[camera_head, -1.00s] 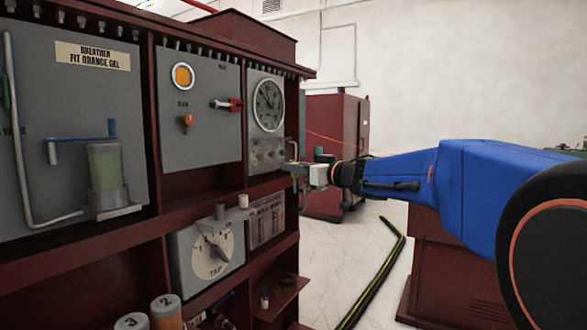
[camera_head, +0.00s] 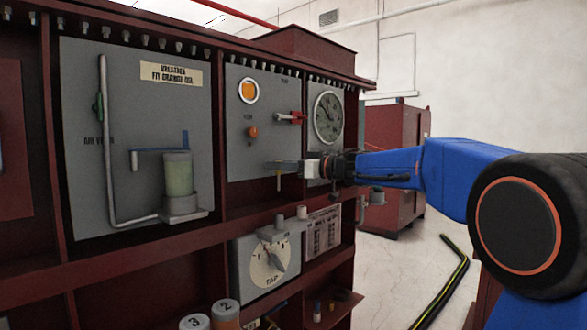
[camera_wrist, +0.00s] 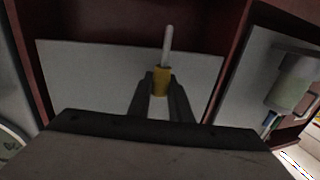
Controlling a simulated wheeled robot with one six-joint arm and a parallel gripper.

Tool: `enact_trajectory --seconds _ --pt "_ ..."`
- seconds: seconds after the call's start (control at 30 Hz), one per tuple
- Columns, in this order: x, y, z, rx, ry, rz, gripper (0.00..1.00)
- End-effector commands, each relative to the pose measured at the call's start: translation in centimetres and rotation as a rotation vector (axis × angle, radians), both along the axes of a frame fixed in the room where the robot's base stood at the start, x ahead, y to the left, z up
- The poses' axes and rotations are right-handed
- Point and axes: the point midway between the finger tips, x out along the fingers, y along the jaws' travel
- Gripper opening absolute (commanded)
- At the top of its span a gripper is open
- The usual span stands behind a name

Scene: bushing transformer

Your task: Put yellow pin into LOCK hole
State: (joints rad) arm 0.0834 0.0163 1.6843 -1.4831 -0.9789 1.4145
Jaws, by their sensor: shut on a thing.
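The yellow pin (camera_wrist: 162,79) shows in the wrist view, with a yellow body and a pale grey shaft that points to the top of that picture. My gripper (camera_wrist: 160,88) is shut on its yellow body. In the head view my gripper (camera_head: 284,168) is in front of the lower part of the grey panel (camera_head: 262,96) with the orange lamp. The pin is too small to make out clearly there. I cannot read a LOCK label or pick out its hole in either view. I cannot tell whether the pin touches the panel.
A red-handled lever (camera_head: 290,118) and an orange knob (camera_head: 252,132) stick out above my gripper. A round gauge (camera_head: 328,117) is to the right. The breather cylinder (camera_head: 178,174) is to the left. The tap dial (camera_head: 270,268) is below.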

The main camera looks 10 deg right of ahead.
Motion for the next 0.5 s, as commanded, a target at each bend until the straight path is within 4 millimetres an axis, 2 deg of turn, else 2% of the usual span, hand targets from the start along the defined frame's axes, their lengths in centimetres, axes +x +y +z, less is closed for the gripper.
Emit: enact_trajectory --seconds 0.5 --pt "0.06 0.06 -0.50 -0.001 0.001 0.002 0.00"
